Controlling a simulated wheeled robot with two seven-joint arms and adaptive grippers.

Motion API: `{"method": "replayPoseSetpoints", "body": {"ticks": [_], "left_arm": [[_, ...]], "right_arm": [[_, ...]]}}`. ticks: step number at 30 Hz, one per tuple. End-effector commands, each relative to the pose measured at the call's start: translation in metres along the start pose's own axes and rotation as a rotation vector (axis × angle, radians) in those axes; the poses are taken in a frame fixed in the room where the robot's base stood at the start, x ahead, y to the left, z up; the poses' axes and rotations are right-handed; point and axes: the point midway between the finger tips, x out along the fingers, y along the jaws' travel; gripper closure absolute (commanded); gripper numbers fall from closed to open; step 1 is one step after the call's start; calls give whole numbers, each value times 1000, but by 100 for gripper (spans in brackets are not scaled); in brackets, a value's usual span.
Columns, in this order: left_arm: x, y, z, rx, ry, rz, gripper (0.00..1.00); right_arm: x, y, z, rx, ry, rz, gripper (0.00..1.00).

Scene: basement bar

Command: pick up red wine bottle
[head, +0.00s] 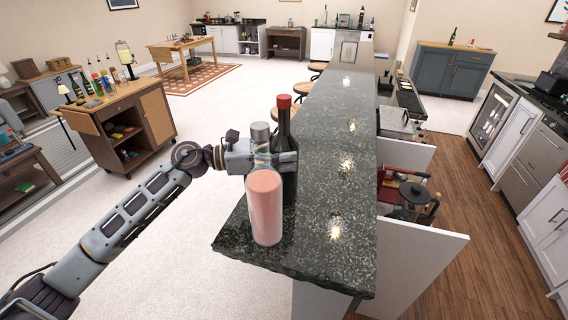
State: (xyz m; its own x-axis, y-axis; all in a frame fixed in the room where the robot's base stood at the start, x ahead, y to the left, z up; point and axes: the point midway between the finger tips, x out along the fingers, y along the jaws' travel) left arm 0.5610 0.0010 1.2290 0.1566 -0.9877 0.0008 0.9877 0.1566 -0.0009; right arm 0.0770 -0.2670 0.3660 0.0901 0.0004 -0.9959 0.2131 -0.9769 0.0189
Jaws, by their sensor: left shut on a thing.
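The red wine bottle (290,185), dark with a red cap, stands upright at the near end of the dark stone bar counter. My left gripper (286,158) reaches in from the left and is shut on the bottle at its upper body. I cannot tell whether the wine bottle's base touches the counter. My right gripper is not in view.
The counter (335,200) runs away from me, mostly clear, with stools along its left side. A coffee press (413,197) stands lower on the right. A wooden cart (125,125) with several bottles is at left. A green bottle (452,37) stands on a far cabinet.

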Motion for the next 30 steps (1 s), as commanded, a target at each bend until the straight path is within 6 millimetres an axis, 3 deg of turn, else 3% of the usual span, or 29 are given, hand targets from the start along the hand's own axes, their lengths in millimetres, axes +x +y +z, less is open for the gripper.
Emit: {"method": "replayPoseSetpoints", "body": {"ticks": [14,30], "left_arm": [[0,0,18,5,-4,1,100],[0,0,73,7,-4,1,100]], "right_arm": [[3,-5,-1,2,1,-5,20],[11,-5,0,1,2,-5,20]]}}
